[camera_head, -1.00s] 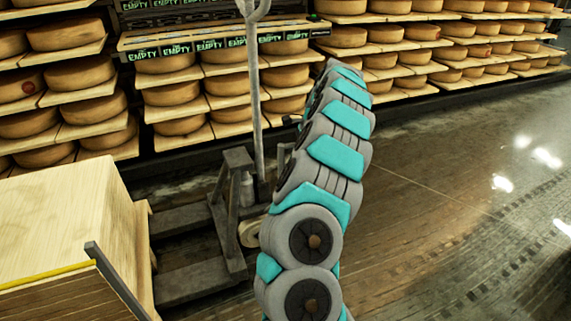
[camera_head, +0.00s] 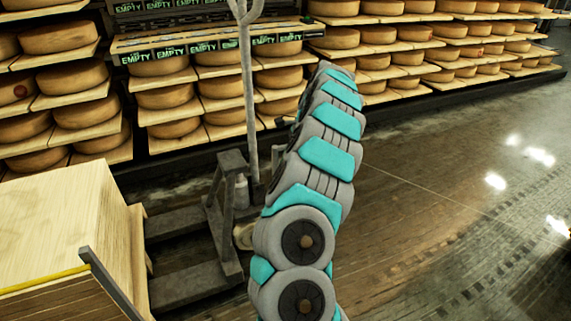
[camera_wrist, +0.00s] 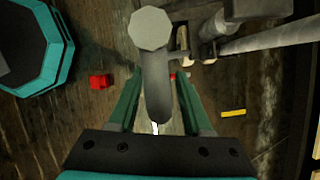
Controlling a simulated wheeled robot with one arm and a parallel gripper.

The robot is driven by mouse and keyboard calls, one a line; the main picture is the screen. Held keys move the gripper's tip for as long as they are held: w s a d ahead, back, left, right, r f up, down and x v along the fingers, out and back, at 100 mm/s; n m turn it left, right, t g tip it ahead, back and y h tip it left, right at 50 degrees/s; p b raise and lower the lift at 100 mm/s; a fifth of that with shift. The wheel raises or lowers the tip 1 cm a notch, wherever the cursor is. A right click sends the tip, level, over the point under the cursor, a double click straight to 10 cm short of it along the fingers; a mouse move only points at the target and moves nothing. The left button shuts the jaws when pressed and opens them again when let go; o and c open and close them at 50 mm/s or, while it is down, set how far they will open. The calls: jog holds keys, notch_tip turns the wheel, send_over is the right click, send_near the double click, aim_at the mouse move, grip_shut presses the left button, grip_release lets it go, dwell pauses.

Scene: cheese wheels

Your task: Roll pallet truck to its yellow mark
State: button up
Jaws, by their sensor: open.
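The pallet truck (camera_head: 226,200) is a dark grey frame with low forks, a small wheel and a tall pale handle (camera_head: 249,100) that splits at the top. It stands left of my arm in the head view, and my arm hides part of it. In the wrist view, my gripper (camera_wrist: 160,88) is open, its two green fingers apart. A thick grey bar (camera_wrist: 155,85) with an eight-sided end shows between them; it looks like part of the truck's handle, but I cannot tell if it touches. A short yellow strip (camera_wrist: 233,113) lies on the floor to the right.
A wooden crate (camera_head: 50,225) with a yellow edge stands at the left by the forks. Shelves of cheese wheels (camera_head: 88,110) line the back. A small red object (camera_wrist: 99,80) lies on the floor. Open floor (camera_head: 440,200) lies to the right.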

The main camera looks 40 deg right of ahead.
jog(key=v, duration=0.7)
jog(key=shift+d+r, duration=0.15)
jog(key=shift+r, duration=0.2)
jog(key=shift+s, duration=0.15)
dwell(0.3)
